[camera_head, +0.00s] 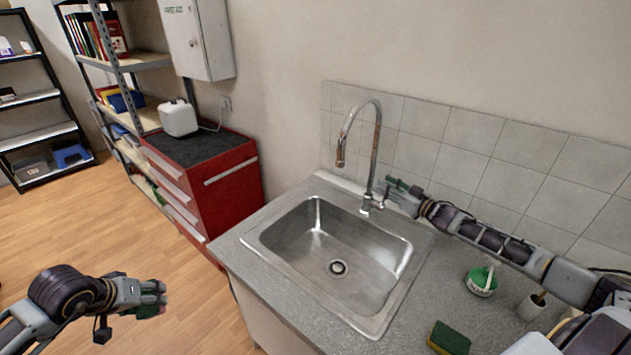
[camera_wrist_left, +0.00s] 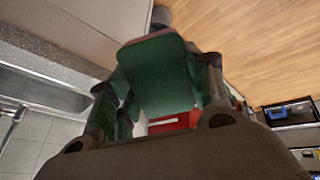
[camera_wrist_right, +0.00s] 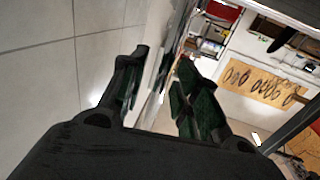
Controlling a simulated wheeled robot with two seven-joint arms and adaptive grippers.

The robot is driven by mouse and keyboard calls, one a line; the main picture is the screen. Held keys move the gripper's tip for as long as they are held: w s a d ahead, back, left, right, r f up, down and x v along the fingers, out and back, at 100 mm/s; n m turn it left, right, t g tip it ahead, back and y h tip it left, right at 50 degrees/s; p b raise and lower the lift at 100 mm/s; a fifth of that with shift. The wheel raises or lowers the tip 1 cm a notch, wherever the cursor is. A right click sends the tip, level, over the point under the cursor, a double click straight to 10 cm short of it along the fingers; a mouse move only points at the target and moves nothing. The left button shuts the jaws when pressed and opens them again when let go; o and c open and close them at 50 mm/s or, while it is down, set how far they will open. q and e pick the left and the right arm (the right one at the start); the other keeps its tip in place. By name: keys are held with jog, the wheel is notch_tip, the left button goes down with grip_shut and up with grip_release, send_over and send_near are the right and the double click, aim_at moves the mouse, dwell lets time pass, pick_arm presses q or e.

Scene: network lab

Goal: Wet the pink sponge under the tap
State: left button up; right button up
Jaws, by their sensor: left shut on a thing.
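My left gripper (camera_head: 155,298) is shut on a sponge, left of the sink and over the floor. In the left wrist view the sponge (camera_wrist_left: 158,75) shows a dark green face with a thin pink edge, between the fingers. In the head view the hand mostly hides it. The curved metal tap (camera_head: 377,140) stands behind the steel sink (camera_head: 310,255), with its spout over the basin. No water shows. My right gripper (camera_head: 402,195) is beside the tap's base, near its small lever (camera_head: 383,197). Its fingers (camera_wrist_right: 158,85) are apart in the right wrist view; contact with the lever is unclear.
A yellow and green sponge (camera_head: 449,338) lies on the grey counter (camera_head: 425,290). A red cabinet (camera_head: 235,180) stands left of the sink. The basin is empty.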

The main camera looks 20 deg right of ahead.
grip_shut()
dwell(0.5)
jog(key=shift+s+a+n, duration=0.1)
jog(key=shift+n, duration=0.2)
jog(key=shift+s+a+n, duration=0.15)
jog(key=shift+a+n, duration=0.25)
jog(key=shift+a, duration=0.1)
grip_release()
